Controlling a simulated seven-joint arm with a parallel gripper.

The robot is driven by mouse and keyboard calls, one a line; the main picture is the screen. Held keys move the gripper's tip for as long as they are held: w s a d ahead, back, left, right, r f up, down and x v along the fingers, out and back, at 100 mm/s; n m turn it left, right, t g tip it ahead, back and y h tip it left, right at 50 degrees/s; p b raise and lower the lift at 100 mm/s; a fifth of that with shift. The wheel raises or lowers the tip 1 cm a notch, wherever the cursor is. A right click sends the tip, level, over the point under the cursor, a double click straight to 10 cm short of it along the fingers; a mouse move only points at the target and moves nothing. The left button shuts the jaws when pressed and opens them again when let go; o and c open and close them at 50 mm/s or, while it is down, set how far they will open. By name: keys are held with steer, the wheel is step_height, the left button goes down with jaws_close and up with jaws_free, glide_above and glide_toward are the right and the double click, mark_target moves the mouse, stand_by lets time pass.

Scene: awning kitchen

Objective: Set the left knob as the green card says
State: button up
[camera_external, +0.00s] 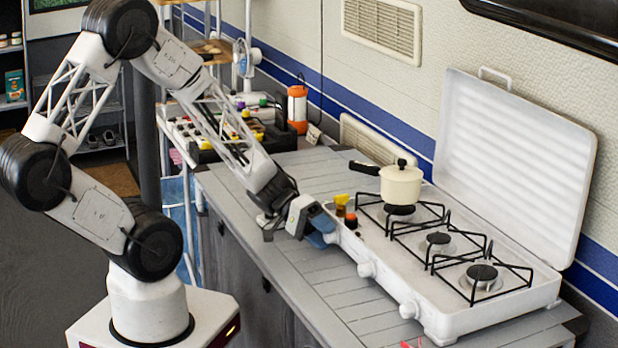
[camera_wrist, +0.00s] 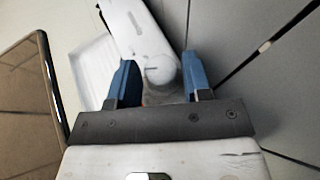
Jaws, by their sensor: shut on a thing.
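A white three-burner stove (camera_external: 455,312) stands on the counter, with a row of knobs along its front. My gripper (camera_external: 318,232) is at the front left end of the stove, its blue fingers at the left knob, which they hide in the external view. In the wrist view the fingers (camera_wrist: 155,82) stand on either side of the round white left knob (camera_wrist: 161,72) and are shut on it. The knob's setting cannot be read. The middle knob (camera_external: 367,270) and right knob (camera_external: 408,309) are free. I cannot make out a green card in either view.
A cream pot (camera_external: 401,186) with a dark handle sits on the left burner. The stove lid (camera_external: 515,165) stands open behind. Small yellow and orange items (camera_external: 341,203) are close beside my gripper. An orange lantern (camera_external: 297,108) stands farther back. The counter front is mostly clear.

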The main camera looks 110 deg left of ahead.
steer(key=o, duration=0.7)
steer(key=shift+s+a, duration=0.1)
steer(key=shift+s, duration=0.05)
steer(key=shift+v, duration=3.75)
steer(key=w+d+r+m+g+y, duration=0.2)
steer(key=d+r+m+g, duration=0.3)
steer(key=d+r, duration=0.7)
steer(key=w+d+r+m+g+y, duration=0.2)
steer(key=d+r+m+g, duration=0.3)
steer(key=d+r, duration=0.7)
steer(key=shift+w+d+r+m, duration=0.4)
steer(key=shift+d+m, duration=1)
steer(key=shift+d, duration=2.95)
